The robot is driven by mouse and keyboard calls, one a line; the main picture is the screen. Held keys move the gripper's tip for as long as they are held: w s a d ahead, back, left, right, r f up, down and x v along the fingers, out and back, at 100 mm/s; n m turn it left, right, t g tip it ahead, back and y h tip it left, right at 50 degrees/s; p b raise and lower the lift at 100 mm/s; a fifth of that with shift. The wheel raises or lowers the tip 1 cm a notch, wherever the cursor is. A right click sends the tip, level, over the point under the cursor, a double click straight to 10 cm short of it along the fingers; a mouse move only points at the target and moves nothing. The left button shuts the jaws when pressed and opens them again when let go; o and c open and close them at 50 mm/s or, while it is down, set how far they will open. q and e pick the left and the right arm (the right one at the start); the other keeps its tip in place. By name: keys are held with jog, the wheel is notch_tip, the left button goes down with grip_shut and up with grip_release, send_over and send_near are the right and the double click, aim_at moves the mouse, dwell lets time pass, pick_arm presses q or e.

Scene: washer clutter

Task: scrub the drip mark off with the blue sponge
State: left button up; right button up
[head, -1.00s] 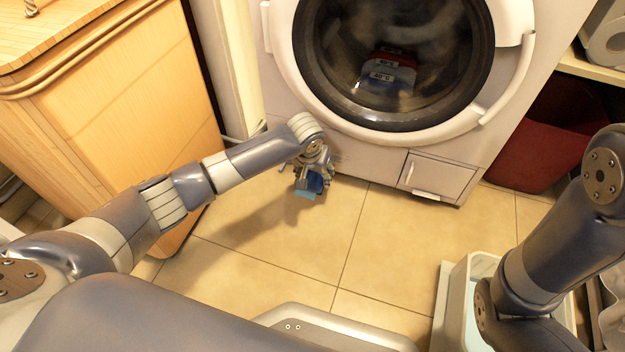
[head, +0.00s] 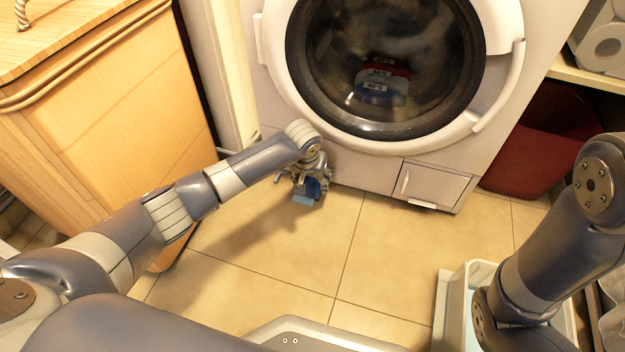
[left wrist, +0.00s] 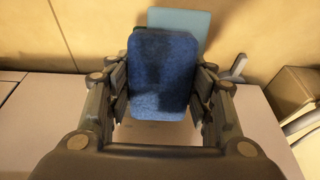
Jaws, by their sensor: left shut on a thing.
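The blue sponge (left wrist: 163,78) is held between the fingers of my left gripper (left wrist: 165,105). In the head view, the sponge (head: 313,189) and the left gripper (head: 308,178) are low at the front of the white washer (head: 345,165), left of its small bottom flap. A pale blue flat piece (left wrist: 185,20) shows beyond the sponge; I cannot tell whether it is part of it. I cannot make out the drip mark; the gripper and arm cover part of the washer's lower front. I cannot tell whether the sponge touches the washer. My right gripper is out of view.
A wooden cabinet (head: 110,110) stands at the left. A dark red bin (head: 535,150) is right of the washer, under a shelf with paper rolls (head: 604,48). A pale tub (head: 452,300) stands beside my right arm. The tiled floor (head: 270,260) in the middle is clear.

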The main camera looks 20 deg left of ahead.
pick_arm(q)
jog(key=shift+w, duration=0.75)
jog(key=shift+d, duration=0.1)
